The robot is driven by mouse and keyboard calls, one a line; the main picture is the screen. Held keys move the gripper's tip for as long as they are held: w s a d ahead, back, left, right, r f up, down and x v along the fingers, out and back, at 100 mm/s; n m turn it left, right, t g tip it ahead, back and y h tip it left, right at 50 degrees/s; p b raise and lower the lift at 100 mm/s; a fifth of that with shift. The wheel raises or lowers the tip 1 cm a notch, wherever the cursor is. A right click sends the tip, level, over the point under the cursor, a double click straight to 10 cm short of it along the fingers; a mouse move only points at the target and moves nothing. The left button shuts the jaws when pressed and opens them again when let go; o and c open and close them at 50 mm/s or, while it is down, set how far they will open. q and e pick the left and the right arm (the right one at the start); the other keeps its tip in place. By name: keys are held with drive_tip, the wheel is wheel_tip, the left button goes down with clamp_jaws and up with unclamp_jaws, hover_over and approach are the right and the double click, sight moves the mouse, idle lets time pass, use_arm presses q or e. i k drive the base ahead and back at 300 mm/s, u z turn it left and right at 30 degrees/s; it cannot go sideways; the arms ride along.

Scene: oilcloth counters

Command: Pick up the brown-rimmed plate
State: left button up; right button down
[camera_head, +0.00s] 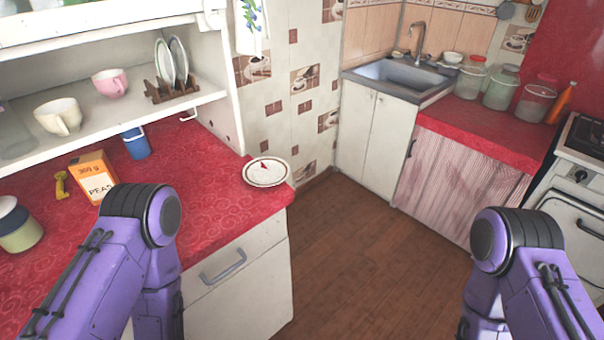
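The brown-rimmed plate (265,172) is white with a dark brown rim and a small reddish mark in its middle. It lies flat on the red patterned counter (215,205) at its right-hand corner, close to the edge. My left arm comes in at the lower left and bends down in front of the counter. My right arm is at the lower right, over the floor side. Neither gripper shows; both are below the picture. Nothing covers the plate.
An orange box (94,176), a blue cup (136,143) and a lidded jar (17,226) stand left of the plate. A shelf (110,119) with cups and a plate rack (171,89) overhangs the counter's back. The wooden floor (345,235) is clear.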

sight(253, 172)
drive_tip(key=z, duration=0.95)
drive_tip(key=i, duration=3.05)
drive_tip(key=u, duration=2.25)
drive_tip(key=i, duration=0.8)
drive_tip(key=u, duration=2.7)
